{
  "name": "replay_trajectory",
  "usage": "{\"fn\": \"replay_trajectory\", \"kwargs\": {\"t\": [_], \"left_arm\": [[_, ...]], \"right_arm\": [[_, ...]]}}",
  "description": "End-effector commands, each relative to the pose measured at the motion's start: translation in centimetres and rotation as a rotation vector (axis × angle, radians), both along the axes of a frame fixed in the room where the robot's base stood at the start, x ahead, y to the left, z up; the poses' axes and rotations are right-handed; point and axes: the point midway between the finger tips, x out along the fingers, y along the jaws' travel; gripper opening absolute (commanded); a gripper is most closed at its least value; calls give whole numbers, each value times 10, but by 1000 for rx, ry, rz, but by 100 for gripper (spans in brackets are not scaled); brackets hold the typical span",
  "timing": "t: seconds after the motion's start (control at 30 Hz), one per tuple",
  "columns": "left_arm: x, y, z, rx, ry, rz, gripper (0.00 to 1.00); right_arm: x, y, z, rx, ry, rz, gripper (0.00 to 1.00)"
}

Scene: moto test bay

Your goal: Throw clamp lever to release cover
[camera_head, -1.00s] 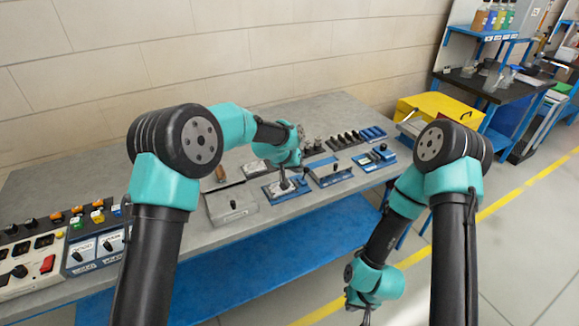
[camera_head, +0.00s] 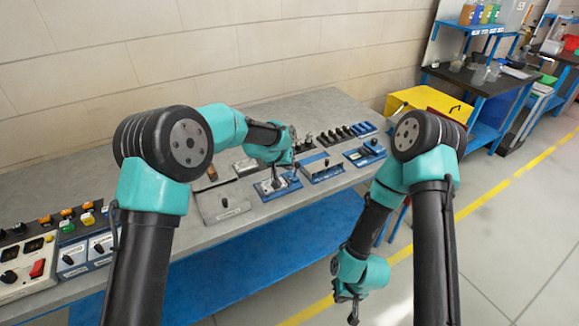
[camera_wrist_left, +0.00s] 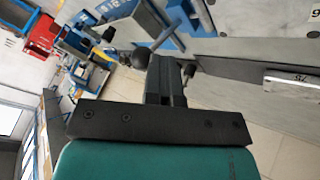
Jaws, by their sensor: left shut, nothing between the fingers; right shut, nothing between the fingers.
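A lever with a dark round knob (camera_wrist_left: 140,58) and thin metal rod stands beside my left gripper (camera_wrist_left: 165,82) in the left wrist view. The fingers are shut and empty, close to the knob; I cannot tell whether they touch. In the head view this gripper is low over a blue-based lever unit (camera_head: 266,189), its tips partly hidden by my wrist. A grey labelled box (camera_head: 222,204) with a small dark knob sits left of that unit. I cannot tell which part is the cover. My right gripper (camera_head: 353,314) hangs shut and empty in front of the bench.
More blue-based units (camera_head: 322,171) stand close to the right on the grey bench (camera_head: 262,220). Switch panels (camera_head: 30,272) fill its left end. A yellow case (camera_head: 425,100) is beyond its right end. The floor at front right is clear.

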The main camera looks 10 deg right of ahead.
Motion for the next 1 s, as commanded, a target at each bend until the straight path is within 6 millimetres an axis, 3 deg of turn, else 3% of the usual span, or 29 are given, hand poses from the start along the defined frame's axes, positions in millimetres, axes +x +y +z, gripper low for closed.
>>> {"fn": "replay_trajectory", "kwargs": {"t": [0.57, 0.87, 1.0], "left_arm": [[3, 4, -3, 2, 6, -1, 0], [15, 42, 1, 0, 2, 7, 0], [11, 58, 24, -2, -3, 5, 0]], "right_arm": [[0, 0, 0, 0, 0, 0, 0], [0, 0, 0, 0, 0, 0, 0], [0, 0, 0, 0, 0, 0, 0]]}}
